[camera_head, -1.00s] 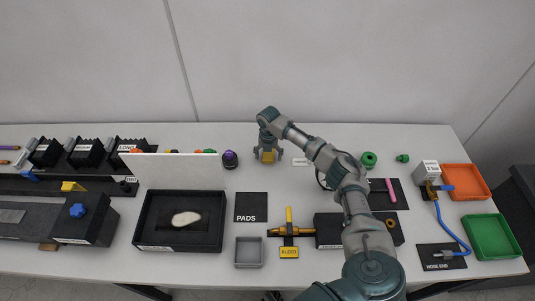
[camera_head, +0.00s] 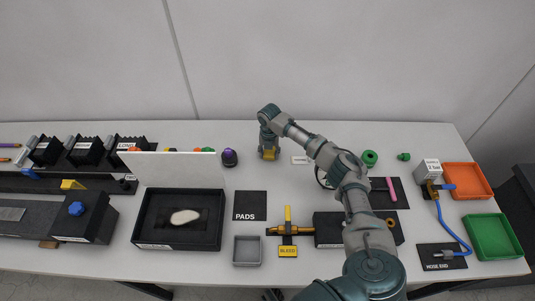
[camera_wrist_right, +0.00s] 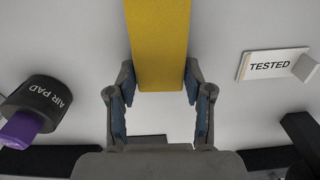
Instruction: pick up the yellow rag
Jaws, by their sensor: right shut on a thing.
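The yellow rag (camera_head: 269,156) is on the table towards the back, in the middle of the head view. In the right wrist view it is a flat yellow strip (camera_wrist_right: 160,35) running from the top edge down between the fingers. My right gripper (camera_head: 268,153) points down at the rag, and its fingers (camera_wrist_right: 158,72) are shut on the rag's sides. The rag appears to be still at table height. My left gripper is not in view.
A black and purple air pad (camera_head: 229,158) stands left of the gripper. A white TESTED label (camera_head: 300,160) lies just right. A white upright panel (camera_head: 180,169) stands further left. The PADS mat (camera_head: 250,205) and a grey tray (camera_head: 247,251) lie in front.

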